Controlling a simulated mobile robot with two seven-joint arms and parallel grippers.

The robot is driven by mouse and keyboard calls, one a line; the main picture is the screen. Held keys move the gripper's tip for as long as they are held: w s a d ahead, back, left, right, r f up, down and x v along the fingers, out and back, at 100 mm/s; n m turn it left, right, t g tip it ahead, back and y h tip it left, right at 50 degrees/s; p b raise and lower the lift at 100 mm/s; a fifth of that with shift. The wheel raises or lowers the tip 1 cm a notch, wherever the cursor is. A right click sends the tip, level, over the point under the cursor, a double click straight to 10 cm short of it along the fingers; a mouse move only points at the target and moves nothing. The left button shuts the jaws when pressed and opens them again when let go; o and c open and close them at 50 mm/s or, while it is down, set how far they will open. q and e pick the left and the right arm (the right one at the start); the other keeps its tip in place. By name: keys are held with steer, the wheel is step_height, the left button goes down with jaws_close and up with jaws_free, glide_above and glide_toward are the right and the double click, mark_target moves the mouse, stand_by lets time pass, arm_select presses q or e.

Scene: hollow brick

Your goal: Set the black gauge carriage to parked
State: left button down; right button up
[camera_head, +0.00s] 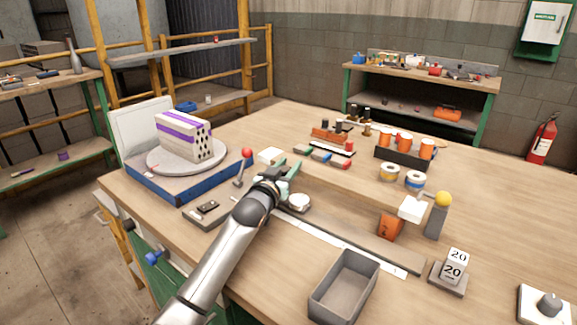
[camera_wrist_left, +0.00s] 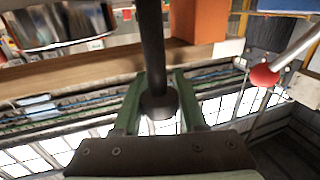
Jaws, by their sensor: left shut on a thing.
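My left gripper (camera_head: 287,174) reaches over the near left part of the bench, beside a round white-faced dial gauge (camera_head: 299,202). The gauge stands at the left end of a long grey rail (camera_head: 365,241) with a white strip along its front. In the left wrist view, the green fingers of my left gripper (camera_wrist_left: 158,105) are shut on a slim black post (camera_wrist_left: 151,45) with a wider round end. The post appears to belong to the black gauge carriage. In the head view my gripper and arm hide most of the carriage. My right gripper is out of view.
A red-ball lever (camera_head: 247,153) stands just left of my gripper, close to the blue turntable base (camera_head: 178,190). A grey bin (camera_head: 343,287) sits in front of the rail.

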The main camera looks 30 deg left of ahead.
mark_target(274, 161)
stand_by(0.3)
arm_select(q)
steer(key=a+p, duration=0.1)
steer(key=a, duration=0.3)
steer(key=shift+w+a, duration=0.15)
steer(key=shift+a, duration=0.15)
steer(key=shift+c, duration=2.4)
jaws_free()
steer(key=shift+a, duration=0.1)
steer(key=shift+s+d, duration=0.2)
steer(key=shift+s, duration=0.1)
steer(key=s, duration=0.4)
steer(key=s+d+p, duration=0.1)
steer(key=s, duration=0.2)
steer(key=s+d, duration=0.1)
steer(key=s, duration=0.3)
steer(key=shift+s+p, duration=0.3)
steer(key=shift+p, duration=0.05)
